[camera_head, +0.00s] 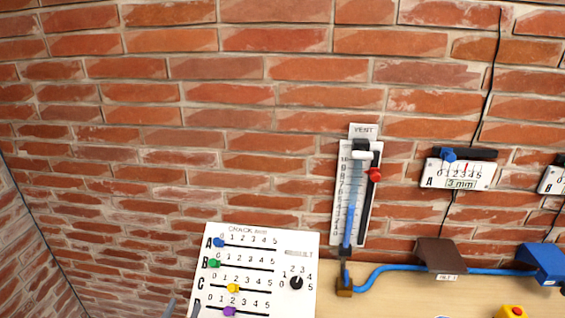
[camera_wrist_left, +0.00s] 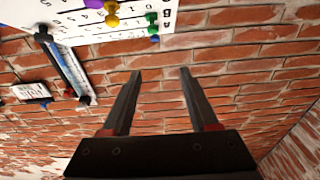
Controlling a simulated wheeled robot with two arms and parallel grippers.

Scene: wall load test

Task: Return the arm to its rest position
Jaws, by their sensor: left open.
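My left gripper shows in the left wrist view (camera_wrist_left: 160,72) with its two dark fingers apart and nothing between them. Brick wall lies beyond the fingers. In the head view only a small grey tip, probably of my left gripper (camera_head: 169,308), shows at the bottom edge, just left of the white slider board (camera_head: 262,235). The board also shows at the top of the left wrist view (camera_wrist_left: 75,22), apart from the fingers. My right gripper is in neither view.
The brick wall (camera_head: 200,150) carries a vertical gauge (camera_head: 340,200) with a red slider and a small gauge marked A (camera_head: 458,175). A blue hose (camera_head: 400,268) runs along a wooden surface (camera_head: 400,300) past a brown cover (camera_head: 440,254). A yellow box with a red button (camera_head: 512,311) is at bottom right.

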